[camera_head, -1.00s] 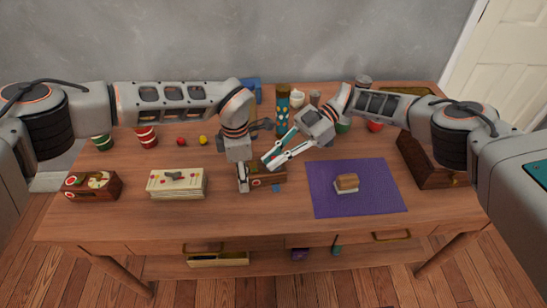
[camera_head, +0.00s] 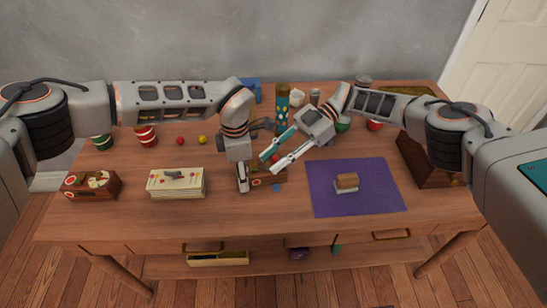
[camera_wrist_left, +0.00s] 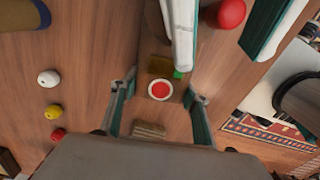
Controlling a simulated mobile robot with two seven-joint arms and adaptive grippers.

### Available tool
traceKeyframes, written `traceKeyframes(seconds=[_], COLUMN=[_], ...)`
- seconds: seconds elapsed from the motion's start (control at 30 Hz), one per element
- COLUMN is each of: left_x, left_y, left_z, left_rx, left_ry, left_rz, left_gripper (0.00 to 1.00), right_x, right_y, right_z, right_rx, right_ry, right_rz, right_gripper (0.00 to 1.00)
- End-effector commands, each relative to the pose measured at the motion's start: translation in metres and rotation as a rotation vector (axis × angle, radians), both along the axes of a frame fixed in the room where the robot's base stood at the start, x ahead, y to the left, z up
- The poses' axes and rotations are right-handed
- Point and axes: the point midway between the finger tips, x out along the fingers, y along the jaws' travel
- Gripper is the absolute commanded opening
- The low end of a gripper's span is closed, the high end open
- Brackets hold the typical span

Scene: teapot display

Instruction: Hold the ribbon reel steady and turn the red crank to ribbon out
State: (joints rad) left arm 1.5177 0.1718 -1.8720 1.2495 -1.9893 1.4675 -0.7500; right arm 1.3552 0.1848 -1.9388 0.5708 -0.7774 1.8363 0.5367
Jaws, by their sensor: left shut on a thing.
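The ribbon reel, a small brown wooden box (camera_head: 268,180), sits on the table in front of me, partly hidden by both grippers. In the left wrist view its face shows a red and white disc (camera_wrist_left: 160,90) between the fingers. My left gripper (camera_head: 243,178) is shut on the reel from its left end. The red crank knob (camera_wrist_left: 232,13) shows as a round red ball in the left wrist view. My right gripper (camera_head: 268,164) is open above the reel, its teal and white fingers on either side of the knob. Whether they touch it is unclear.
A purple mat (camera_head: 375,202) with a small brown block (camera_head: 347,181) lies to the right. A stack of cards (camera_head: 177,184) and a decorated wooden box (camera_head: 92,185) stand to the left. Cups and a tall patterned canister (camera_head: 282,98) stand behind. The front edge is mostly clear.

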Motion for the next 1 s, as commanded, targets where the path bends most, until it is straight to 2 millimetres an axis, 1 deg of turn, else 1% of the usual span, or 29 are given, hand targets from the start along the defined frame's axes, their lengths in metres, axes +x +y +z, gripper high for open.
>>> traceKeyframes(seconds=[0.37,1.0], left_x=[0.0007,0.0008], left_y=[0.0008,0.001], left_z=[0.0,-0.0001], left_rx=[0.001,0.001], left_ry=[-0.001,-0.001], left_rz=[0.002,0.003], left_gripper=[0.14,0.14], right_x=[-0.0003,-0.0003], right_y=[0.0003,0.008], right_z=[-0.0007,0.0015], right_rx=[0.001,0.004], right_ry=[-0.005,-0.003], right_rz=[-0.064,-0.359], right_gripper=[0.28,0.28])
